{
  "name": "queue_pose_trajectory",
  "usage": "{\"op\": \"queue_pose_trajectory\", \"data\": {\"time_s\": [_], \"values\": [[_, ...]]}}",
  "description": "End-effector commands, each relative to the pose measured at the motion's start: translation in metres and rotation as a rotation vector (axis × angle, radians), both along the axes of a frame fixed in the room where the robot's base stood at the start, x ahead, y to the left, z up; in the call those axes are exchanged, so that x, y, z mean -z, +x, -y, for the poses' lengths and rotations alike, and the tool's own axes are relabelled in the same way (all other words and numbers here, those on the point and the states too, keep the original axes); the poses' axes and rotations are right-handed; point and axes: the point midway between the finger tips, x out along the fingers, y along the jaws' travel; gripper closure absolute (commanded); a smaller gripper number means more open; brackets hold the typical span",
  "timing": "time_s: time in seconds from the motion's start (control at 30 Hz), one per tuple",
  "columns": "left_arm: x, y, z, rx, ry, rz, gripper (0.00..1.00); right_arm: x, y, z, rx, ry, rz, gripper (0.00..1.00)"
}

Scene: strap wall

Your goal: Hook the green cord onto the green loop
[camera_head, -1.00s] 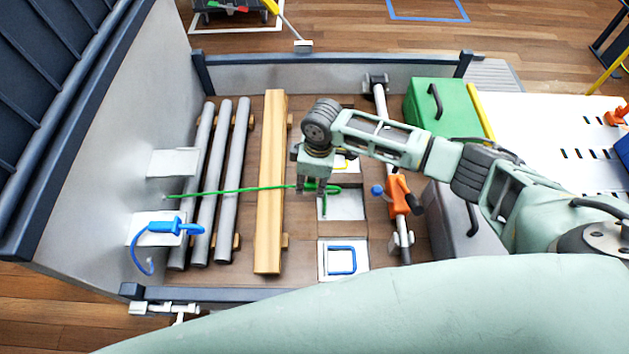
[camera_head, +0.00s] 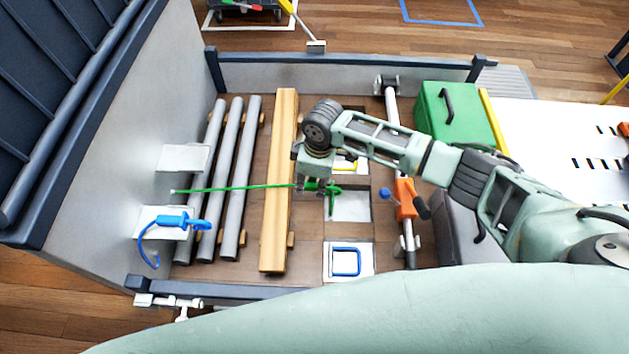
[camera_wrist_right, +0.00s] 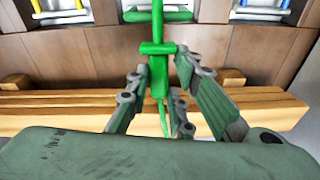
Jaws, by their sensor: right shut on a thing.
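The green cord (camera_head: 235,188) runs taut from the grey wall at left, over the grey pipes and wooden beam, to my right gripper (camera_head: 318,187). My right gripper is shut on its green handle end, which has a crossbar (camera_wrist_right: 158,48) in the right wrist view. This end is above the left edge of the middle white plate (camera_head: 352,207). My left gripper is not in view.
The plates on either side carry a yellow loop (camera_head: 347,165) and a blue loop (camera_head: 346,262). A blue cord (camera_head: 172,222) hangs on the left wall. A wooden beam (camera_head: 280,220) lies left of the plates. An orange clamp (camera_head: 405,198) on a bar stands to the right.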

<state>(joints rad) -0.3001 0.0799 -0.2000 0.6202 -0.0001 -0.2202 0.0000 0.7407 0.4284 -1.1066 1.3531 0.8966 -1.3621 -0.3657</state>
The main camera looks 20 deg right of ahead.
Motion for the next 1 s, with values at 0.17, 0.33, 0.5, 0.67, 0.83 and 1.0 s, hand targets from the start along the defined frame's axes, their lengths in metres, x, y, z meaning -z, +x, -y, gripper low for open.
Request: {"op": "queue_pose_trajectory", "data": {"time_s": [0.17,0.33,0.5,0.67,0.83,1.0], "values": [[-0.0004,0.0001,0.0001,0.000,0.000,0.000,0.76,0.0003,0.0016,-0.0041,0.001,-0.004,-0.001,1.00],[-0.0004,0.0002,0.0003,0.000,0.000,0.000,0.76,0.0005,0.0020,-0.0048,0.001,-0.004,-0.001,1.00],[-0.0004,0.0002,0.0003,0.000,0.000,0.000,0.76,0.0005,0.0020,-0.0049,0.001,-0.004,-0.001,0.73],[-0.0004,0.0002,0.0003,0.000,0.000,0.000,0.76,0.0003,0.0020,-0.0056,0.001,-0.002,0.000,0.59],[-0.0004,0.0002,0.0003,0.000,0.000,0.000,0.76,0.0000,0.0020,-0.0063,0.000,-0.001,0.000,0.57],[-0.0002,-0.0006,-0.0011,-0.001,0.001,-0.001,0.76,-0.0015,0.0020,-0.0064,0.000,0.000,0.001,0.57]]}}
